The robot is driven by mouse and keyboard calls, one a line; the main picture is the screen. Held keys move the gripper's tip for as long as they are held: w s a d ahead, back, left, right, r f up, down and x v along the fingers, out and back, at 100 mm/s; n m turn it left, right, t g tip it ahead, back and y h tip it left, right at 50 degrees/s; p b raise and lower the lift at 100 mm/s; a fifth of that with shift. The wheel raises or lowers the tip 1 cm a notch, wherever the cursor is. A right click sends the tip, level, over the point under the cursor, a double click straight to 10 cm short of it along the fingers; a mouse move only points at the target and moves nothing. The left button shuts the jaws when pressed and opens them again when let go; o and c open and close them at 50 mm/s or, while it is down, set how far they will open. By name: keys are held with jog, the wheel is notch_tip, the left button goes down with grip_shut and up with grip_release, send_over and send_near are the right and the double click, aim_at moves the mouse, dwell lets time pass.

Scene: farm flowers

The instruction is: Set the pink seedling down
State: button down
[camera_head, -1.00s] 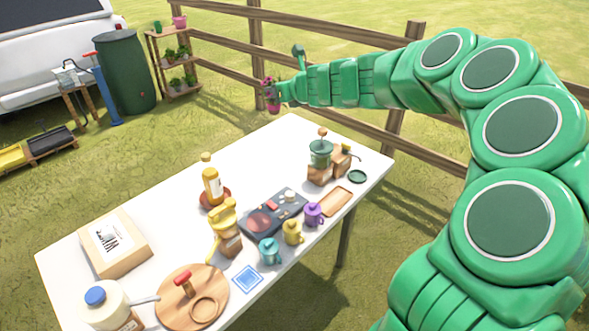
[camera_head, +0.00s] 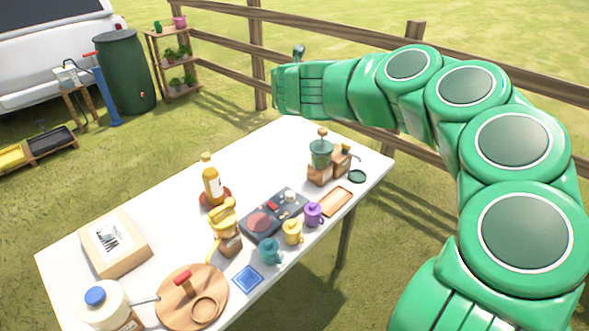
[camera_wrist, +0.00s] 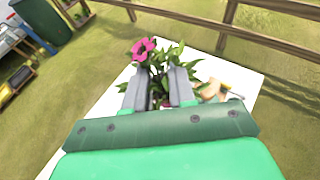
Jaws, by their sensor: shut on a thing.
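The pink seedling (camera_wrist: 143,48) shows in the wrist view, with a pink flower and dark green leaves. My gripper (camera_wrist: 162,84) is shut on it, its two grey fingers around the lower part, which they mostly hide. Leaves stick out on both sides of the fingers. In the wrist view the white table top (camera_wrist: 110,105) lies behind and below the seedling. In the head view my gripper and the seedling are hidden behind my green arm, beyond the far edge of the white table (camera_head: 150,215).
The table holds a hand grinder (camera_head: 320,155), a yellow bottle (camera_head: 212,185), a dark stove (camera_head: 262,222), several mugs, a round wooden board (camera_head: 170,308) and a box (camera_head: 125,255). The table's far middle is clear. A wooden fence (camera_head: 258,55) and a plant shelf (camera_head: 165,62) stand behind.

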notch_tip(320, 180, down, 19)
jog(key=s+d+m+h, duration=0.2)
jog(key=s+m+h, duration=0.1)
jog(key=h, duration=0.1)
jog(key=w+a+f, duration=0.1)
jog(key=w+f, duration=0.9)
jog(key=w, duration=0.4)
jog(key=shift+a+g, duration=0.4)
dwell(0.8)
jog(key=shift+w+f+y, duration=0.15)
jog(key=shift+f+y, duration=0.15)
jog(key=shift+f, duration=1.45)
jog(key=shift+f, duration=0.1)
